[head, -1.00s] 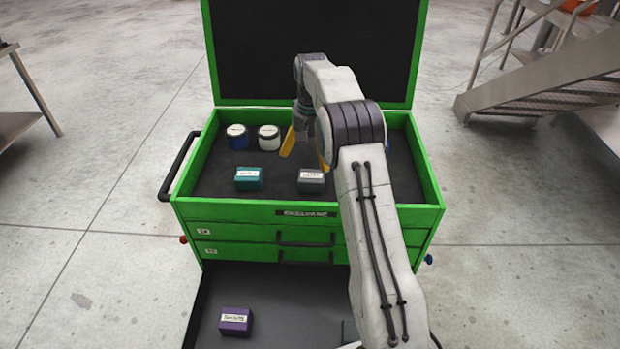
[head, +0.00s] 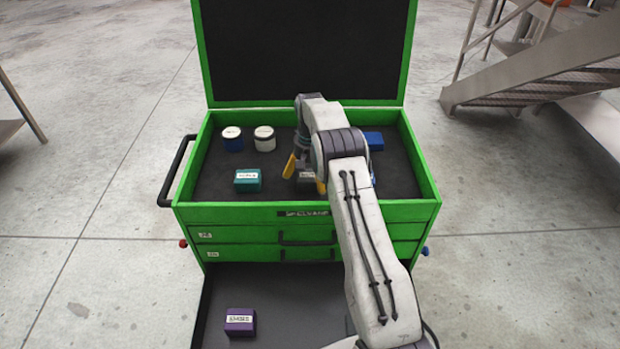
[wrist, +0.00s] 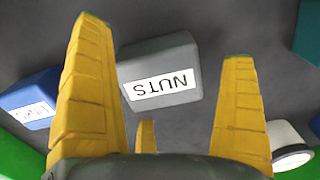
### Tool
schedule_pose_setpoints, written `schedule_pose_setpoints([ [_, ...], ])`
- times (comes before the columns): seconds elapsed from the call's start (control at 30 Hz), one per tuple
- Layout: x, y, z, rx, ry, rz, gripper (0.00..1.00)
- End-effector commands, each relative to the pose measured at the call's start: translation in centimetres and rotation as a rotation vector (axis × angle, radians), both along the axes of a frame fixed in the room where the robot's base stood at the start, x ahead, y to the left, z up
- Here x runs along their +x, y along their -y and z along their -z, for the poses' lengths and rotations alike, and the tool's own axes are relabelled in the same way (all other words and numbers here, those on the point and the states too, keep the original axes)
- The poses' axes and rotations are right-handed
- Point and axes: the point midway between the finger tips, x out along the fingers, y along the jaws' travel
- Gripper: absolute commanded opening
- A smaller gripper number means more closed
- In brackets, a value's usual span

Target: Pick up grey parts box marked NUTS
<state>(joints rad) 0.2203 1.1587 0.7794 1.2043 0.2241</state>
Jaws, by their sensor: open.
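The grey parts box marked NUTS (wrist: 160,58) lies in the open top tray of the green tool chest. In the wrist view its label reads upside down, and the box sits between and beyond the yellow fingers of my gripper (wrist: 158,95). In the head view the grey box (head: 306,175) is partly hidden behind my gripper (head: 306,176) and arm. My gripper is open, with a finger to each side of the box in the picture. I cannot tell whether the fingers touch it.
In the tray are a teal box (head: 247,181), a blue jar (head: 232,141), a white jar (head: 264,140) and a blue box (head: 374,140). A purple box (head: 240,322) lies in the lower open drawer (head: 290,290). The raised lid (head: 305,50) stands behind.

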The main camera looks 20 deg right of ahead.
Motion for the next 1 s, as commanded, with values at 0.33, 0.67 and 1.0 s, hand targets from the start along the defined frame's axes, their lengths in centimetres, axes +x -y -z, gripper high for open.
schedule_pose_setpoints([
  [0.33, 0.0, 0.0, 2.0, 0.000, 0.001, 0.000, 1.00],
  [0.67, 0.0, 0.0, 1.9, 0.000, 0.001, -0.001, 0.86],
  [1.0, 0.0, 0.0, 1.9, 0.000, 0.001, -0.001, 0.55],
])
